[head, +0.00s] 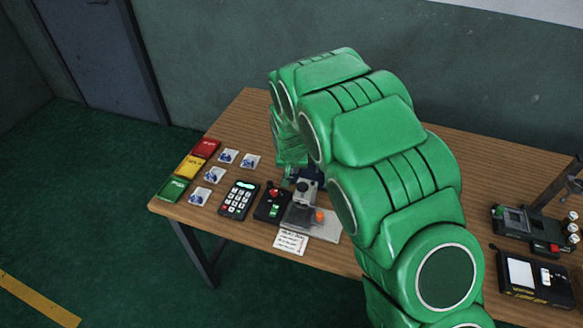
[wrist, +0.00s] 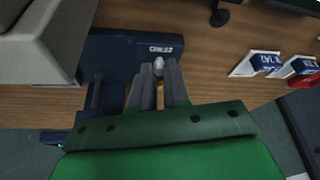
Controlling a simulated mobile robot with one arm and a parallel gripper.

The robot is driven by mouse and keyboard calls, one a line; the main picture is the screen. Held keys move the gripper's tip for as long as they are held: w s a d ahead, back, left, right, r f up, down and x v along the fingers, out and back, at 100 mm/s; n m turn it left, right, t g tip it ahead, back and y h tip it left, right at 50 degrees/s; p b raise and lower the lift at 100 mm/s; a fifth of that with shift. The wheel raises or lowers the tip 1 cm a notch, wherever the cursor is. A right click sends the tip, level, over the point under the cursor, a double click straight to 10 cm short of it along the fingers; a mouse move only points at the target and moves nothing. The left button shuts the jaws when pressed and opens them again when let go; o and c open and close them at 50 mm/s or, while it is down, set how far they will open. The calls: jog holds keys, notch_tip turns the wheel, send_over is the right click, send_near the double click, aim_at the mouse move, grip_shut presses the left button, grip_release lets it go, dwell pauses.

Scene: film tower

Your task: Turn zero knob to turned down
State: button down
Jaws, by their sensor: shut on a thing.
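In the wrist view, the zero knob (wrist: 158,66) is a small silvery knob on a dark blue device (wrist: 112,50). A white label reading "ZERO", seen upside down, is just above it in the picture. My gripper (wrist: 159,72) has its two grey fingers on either side of the knob, shut on it. The fingers hide part of the knob, and I cannot make out a pointer or its turn angle. In the head view my green arm reaches down to the device, and the knob is hidden.
The wooden table (head: 245,125) holds a keypad (head: 239,199), a small black box with a red knob (head: 272,203) and a paper note (head: 290,242) close to the device. Red, yellow and green blocks lie at the left. Black devices (head: 536,279) stand at the right.

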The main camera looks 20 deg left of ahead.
jog(key=shift+d+n, duration=0.1)
jog(key=shift+n, duration=0.4)
jog(key=c, duration=1.1)
grip_release()
jog(key=shift+r, duration=0.15)
jog(key=shift+v, duration=0.9)
jog(key=shift+d+v, duration=0.2)
jog(key=shift+v, duration=2.6)
